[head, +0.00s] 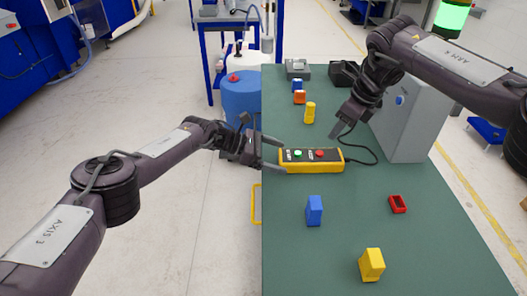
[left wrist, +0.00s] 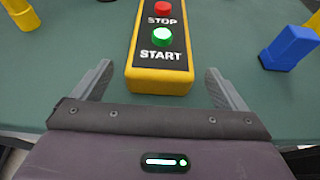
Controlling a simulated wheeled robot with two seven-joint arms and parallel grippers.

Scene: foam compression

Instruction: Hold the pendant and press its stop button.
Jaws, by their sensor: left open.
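The yellow pendant (head: 335,166) lies flat on the green table, with a black face, a green START button (head: 298,154) and a red STOP button (head: 320,154). In the left wrist view the pendant (left wrist: 160,84) points away from me, with START (left wrist: 162,37) nearer and STOP (left wrist: 162,8) at the top edge. My left gripper (head: 282,156) is open at the pendant's left end, one finger on each side with gaps. My right gripper (head: 346,133) hangs above and behind the pendant's right end, apart from the STOP button; its finger spacing is unclear.
A black cable (head: 372,153) runs from the pendant towards a grey cabinet (head: 412,120) at the right. A yellow piece (head: 309,113) stands behind the pendant.

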